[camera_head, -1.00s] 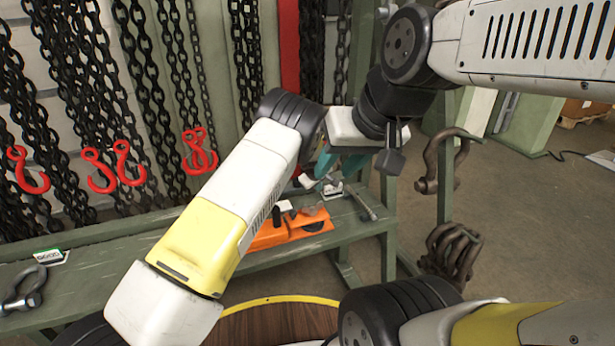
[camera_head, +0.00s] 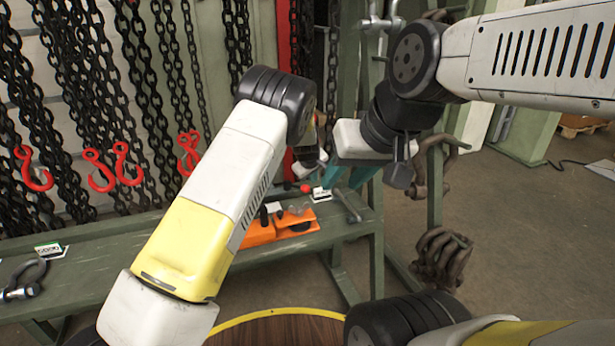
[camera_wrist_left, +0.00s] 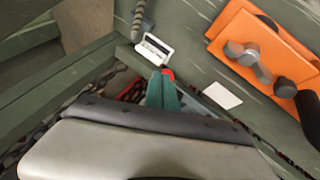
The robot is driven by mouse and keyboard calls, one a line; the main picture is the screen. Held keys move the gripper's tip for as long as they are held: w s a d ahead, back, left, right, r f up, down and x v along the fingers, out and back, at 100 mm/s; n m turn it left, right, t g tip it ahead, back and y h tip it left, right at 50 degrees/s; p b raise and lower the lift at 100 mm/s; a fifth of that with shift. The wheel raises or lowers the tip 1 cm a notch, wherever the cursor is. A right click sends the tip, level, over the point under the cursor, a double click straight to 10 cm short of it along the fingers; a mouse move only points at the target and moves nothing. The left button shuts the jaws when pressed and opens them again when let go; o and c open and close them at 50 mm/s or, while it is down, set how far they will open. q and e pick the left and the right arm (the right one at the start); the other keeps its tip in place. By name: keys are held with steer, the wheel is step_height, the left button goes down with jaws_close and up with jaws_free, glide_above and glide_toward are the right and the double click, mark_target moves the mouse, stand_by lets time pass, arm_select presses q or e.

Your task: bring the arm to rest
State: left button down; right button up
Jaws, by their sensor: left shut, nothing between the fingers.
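My left arm (camera_head: 215,215) comes in from the lower left and bends at a black elbow in front of the chains. Its forearm and hand are mostly hidden behind that elbow in the head view. In the left wrist view my left gripper (camera_wrist_left: 162,88) has its teal fingers together and empty, pointing over the green workbench (camera_wrist_left: 200,70). A red ball (camera_wrist_left: 168,74) shows right at the fingertips; contact cannot be told. My right gripper (camera_head: 347,177) hangs from the arm at upper right, its teal fingers pointing down and apart, with nothing seen between them.
An orange tool block (camera_head: 262,233) sits on the bench, with a small label card (camera_head: 321,195) nearby. Chains and red hooks (camera_head: 128,165) hang behind. A shackle (camera_head: 22,280) lies at the left. A round wooden top with yellow rim (camera_head: 280,312) is in front.

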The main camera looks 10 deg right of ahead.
arm_select(q)
steer(key=shift+r, duration=0.1)
steer(key=s+a+r+m, duration=0.1)
steer(key=s+a+r, duration=0.4)
steer(key=a+r, duration=0.25)
steer(key=s+a+r+h, duration=0.1)
steer(key=s+a+r, duration=0.5)
steer(key=r, duration=0.3)
steer(key=s+a+r+m, duration=0.1)
steer(key=s+a+r, duration=0.4)
steer(key=a+r, duration=0.25)
steer(key=s+a+r+m, duration=0.1)
steer(key=s+a, duration=0.2)
steer(key=s, duration=0.6)
steer(key=s+a+r+m, duration=0.1)
steer(key=s+a, duration=0.3)
steer(key=s, duration=0.5)
steer(key=s+a+r+m+y, duration=0.1)
steer(key=s+a, duration=0.2)
steer(key=s, duration=0.7)
steer(key=shift+a+m, duration=0.3)
steer(key=shift+m, duration=0.1)
